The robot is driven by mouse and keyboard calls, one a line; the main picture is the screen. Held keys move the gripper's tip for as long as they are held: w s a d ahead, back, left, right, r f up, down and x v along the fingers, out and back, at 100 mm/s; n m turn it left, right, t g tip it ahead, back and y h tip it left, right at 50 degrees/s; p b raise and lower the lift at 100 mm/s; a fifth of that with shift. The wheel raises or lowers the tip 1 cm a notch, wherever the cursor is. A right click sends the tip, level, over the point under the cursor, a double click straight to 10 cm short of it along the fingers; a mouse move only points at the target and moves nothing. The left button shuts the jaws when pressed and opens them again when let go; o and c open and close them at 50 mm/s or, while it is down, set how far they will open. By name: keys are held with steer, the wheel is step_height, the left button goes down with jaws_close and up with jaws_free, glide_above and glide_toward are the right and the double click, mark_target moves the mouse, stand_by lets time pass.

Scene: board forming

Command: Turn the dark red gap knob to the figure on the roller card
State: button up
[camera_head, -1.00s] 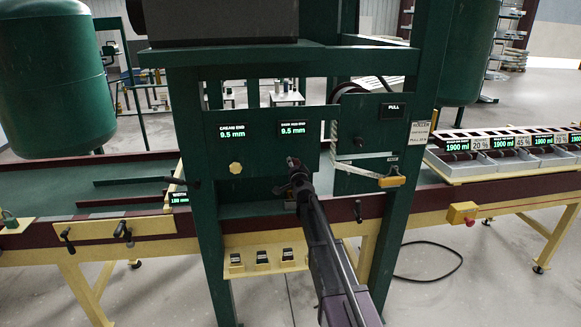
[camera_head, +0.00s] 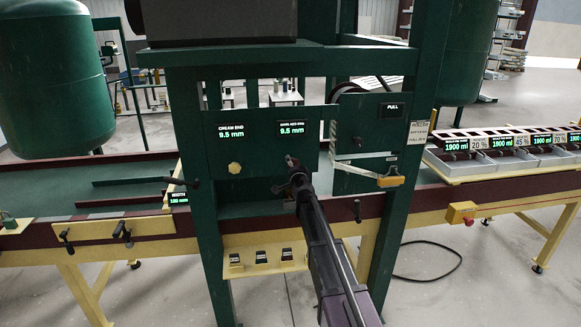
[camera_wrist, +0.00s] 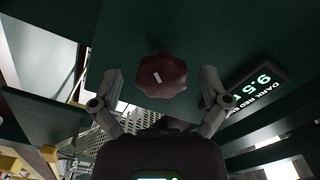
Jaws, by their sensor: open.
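The dark red knob (camera_wrist: 160,77) shows in the wrist view, a lobed knob with a pale pointer mark, on a dark green panel. My gripper (camera_wrist: 158,92) is open, its two fingers apart on either side of and just below the knob, with nothing between them that I can see gripped. The dark red end display (camera_head: 291,128) reads 9.5 mm. The roller card (camera_head: 417,132) hangs on the right post; its figure is too small to read.
A cream knob (camera_head: 234,168) sits left on the panel under the cream end display (camera_head: 231,130), also 9.5 mm. A yellow-handled pull (camera_head: 390,180) hangs at the right. Green posts flank the panel. Trays with 1900 ml displays (camera_head: 455,146) stand at the right.

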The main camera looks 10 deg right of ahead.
steer(key=shift+s, duration=0.15)
steer(key=s, duration=1.1)
steer(key=shift+s, duration=0.4)
steer(key=s+a+f+n+g+y, duration=0.3)
steer(key=s+a+f+n+g, duration=0.15)
steer(key=s+f, duration=0.2)
steer(key=s+a+f+n+g+y, duration=0.2)
steer(key=s+a+f+n+g, duration=0.25)
steer(key=s+n, duration=0.2)
steer(key=s+d+f+g+h, duration=0.1)
steer(key=s+d+f+g, duration=0.1)
steer(key=s, duration=0.4)
steer(key=s+d+f+g+h, duration=0.2)
steer(key=s+d+f+g, duration=0.1)
steer(key=s, duration=0.4)
steer(key=s+d+f+g+h, duration=0.2)
steer(key=s+d+g, duration=0.1)
steer(key=s, duration=0.3)
steer(key=shift+s+f+n+g, duration=0.25)
steer(key=shift+s+n+g, duration=0.1)
steer(key=shift+g, duration=0.15)
